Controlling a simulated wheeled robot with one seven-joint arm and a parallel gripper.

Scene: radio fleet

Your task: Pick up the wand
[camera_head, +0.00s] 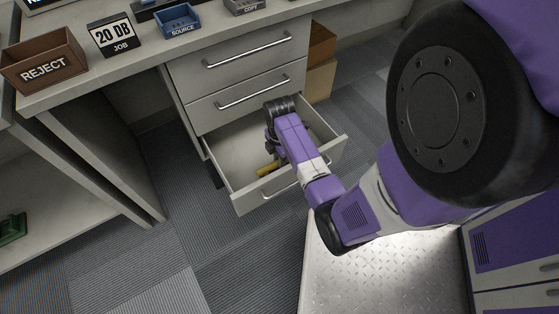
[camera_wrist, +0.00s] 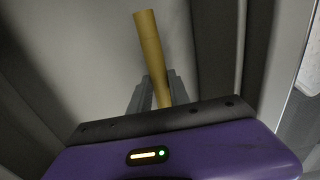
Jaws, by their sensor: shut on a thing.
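The wand is a yellow-tan rod. In the wrist view the wand (camera_wrist: 151,50) stands out from between the two grey fingers of my gripper (camera_wrist: 157,92), which is shut on it. In the head view part of the wand (camera_head: 267,169) shows as a short yellow piece inside the open bottom drawer (camera_head: 243,203). My gripper is down inside this drawer, and my purple wrist hides its fingers in the head view. The rest of the wand is hidden. I cannot tell whether the wand touches the drawer floor.
Two shut drawers (camera_head: 254,93) are above the open one, under the desk. On the desk top stand a brown REJECT bin (camera_head: 44,64), a 20 DB JOB sign (camera_head: 114,36) and a blue SOURCE tray (camera_head: 178,20). Cardboard boxes (camera_head: 320,78) stand right of the drawers.

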